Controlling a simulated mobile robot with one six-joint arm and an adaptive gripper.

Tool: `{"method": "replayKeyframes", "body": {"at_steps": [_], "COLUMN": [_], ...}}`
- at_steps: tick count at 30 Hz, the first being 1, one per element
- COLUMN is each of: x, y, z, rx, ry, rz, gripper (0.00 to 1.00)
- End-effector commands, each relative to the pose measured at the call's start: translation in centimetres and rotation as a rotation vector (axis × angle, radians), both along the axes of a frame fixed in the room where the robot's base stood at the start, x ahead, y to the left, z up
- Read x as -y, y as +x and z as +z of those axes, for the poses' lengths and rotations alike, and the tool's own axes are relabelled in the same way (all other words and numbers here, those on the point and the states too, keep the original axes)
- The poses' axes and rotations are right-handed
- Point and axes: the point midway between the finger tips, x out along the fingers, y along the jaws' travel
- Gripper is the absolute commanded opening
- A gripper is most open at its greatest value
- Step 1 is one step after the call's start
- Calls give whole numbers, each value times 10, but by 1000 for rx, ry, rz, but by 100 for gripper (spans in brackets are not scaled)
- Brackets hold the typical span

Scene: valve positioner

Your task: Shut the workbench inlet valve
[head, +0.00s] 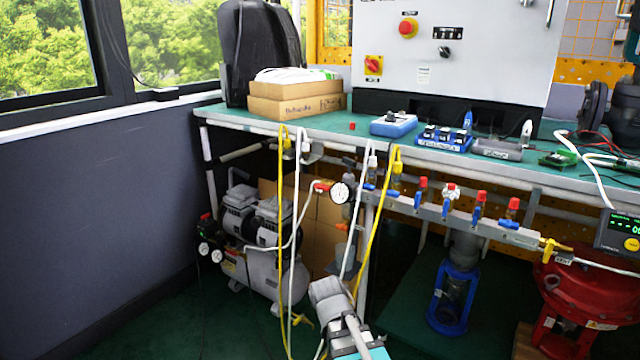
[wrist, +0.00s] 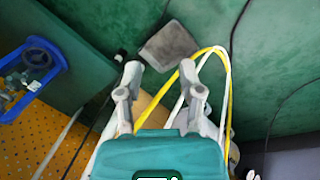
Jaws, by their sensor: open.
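Under the front edge of the workbench (head: 285,128), a metal manifold rail (head: 432,211) carries several small valves with blue and red handles. A red-handled valve (head: 321,187) sits just left of a round white gauge (head: 342,193) at the rail's left end. A yellow-handled valve (head: 548,247) is at its right end. I cannot tell which one is the inlet valve. My gripper (wrist: 160,72) is open and empty in the wrist view, pointing at the green floor. No valve handle lies between its fingers. In the head view, my arm shows low, below the rail.
Yellow and white hoses (head: 383,220) hang from the bench and rail; they also pass close to my gripper's right finger in the wrist view (wrist: 227,75). A compressor (head: 265,250) stands left. A blue pump (head: 455,295) and red machine (head: 575,300) stand right.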

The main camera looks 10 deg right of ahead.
Motion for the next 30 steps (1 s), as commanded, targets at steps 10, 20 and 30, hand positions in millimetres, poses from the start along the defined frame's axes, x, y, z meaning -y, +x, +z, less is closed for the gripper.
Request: {"method": "replayKeyframes", "body": {"at_steps": [10,20,30], "x": [-6,-41,-108], "y": [68,128,174], "z": [85,184,292], "rx": [37,122,251], "ry": [-414,-810,-1184], "rz": [116,208,272], "gripper": [49,49,49]}}
